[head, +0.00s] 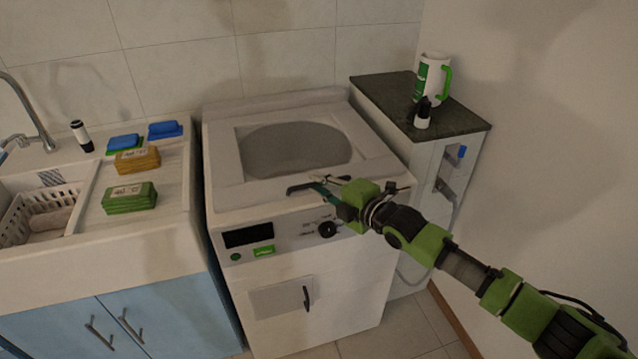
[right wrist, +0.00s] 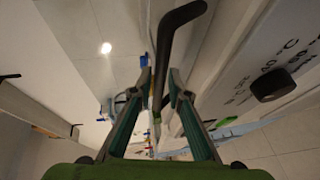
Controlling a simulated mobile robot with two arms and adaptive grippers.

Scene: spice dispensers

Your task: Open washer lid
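The white washer (head: 300,240) stands in the middle of the head view. Its lid (head: 225,160), with a round grey window (head: 295,148), lies flat and closed on top. A dark bent handle (head: 300,188) sits at the lid's front edge; it also shows in the right wrist view (right wrist: 173,35). My right gripper (head: 323,185) is at this handle, above the control panel. In the right wrist view its two fingers (right wrist: 160,85) stand apart, with the handle's lower part between them. A firm grip on it does not show. My left gripper is not in view.
The sink counter (head: 165,215) on the left holds sponges (head: 130,197), a dark-capped bottle (head: 81,135) and a white basket (head: 45,210). A dark-topped cabinet (head: 385,92) on the right bears a mug (head: 431,80) and a small bottle (head: 422,114). A wall closes the right side.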

